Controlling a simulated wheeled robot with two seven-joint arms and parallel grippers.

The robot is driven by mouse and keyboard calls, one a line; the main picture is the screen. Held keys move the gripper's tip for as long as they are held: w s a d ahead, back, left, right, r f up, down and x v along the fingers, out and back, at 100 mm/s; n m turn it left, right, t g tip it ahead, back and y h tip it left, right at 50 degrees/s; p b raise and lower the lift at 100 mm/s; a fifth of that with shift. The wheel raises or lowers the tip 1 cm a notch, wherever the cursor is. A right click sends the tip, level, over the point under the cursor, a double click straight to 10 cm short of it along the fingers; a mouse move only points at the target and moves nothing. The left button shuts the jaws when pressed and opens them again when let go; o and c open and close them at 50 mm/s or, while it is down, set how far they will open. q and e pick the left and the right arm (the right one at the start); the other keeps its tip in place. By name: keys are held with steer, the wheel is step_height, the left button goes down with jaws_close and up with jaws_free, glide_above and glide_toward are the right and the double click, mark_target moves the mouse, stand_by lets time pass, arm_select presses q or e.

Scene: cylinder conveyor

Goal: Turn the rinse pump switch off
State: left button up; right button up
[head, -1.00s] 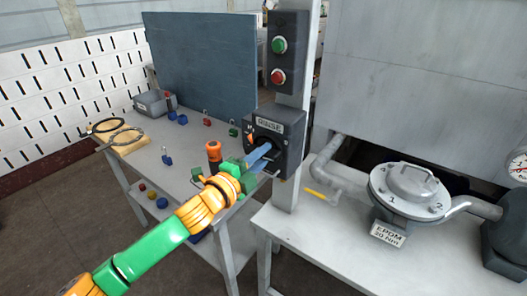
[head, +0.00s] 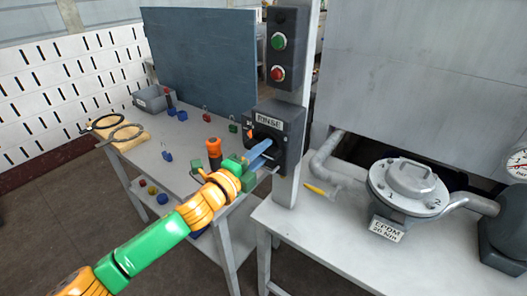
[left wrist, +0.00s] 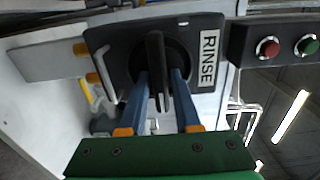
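The dark RINSE switch box (head: 292,128) is fixed to the grey post, with its label on top. In the left wrist view, the box's black handle (left wrist: 156,62) stands over a round dark dial, lying parallel to the RINSE label (left wrist: 208,58). My left gripper (head: 262,153) is at the front of the switch and partly hides it in the head view. In the left wrist view its two blue fingers (left wrist: 161,88) are apart, one on each side of the handle. A narrow gap shows on the right side; contact on the left is unclear. My right gripper is not in view.
A green and red button box (head: 283,48) is above the switch. An orange-handled tool (head: 212,148) stands on the left bench near my gripper. A flanged pump lid (head: 408,185), pipes and a yellow item (head: 318,188) are on the right bench.

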arm_select(q)
steer(key=shift+o, duration=0.9)
steer(key=b+v, duration=0.1)
steer(key=v, duration=0.6)
steer(key=shift+b, duration=0.3)
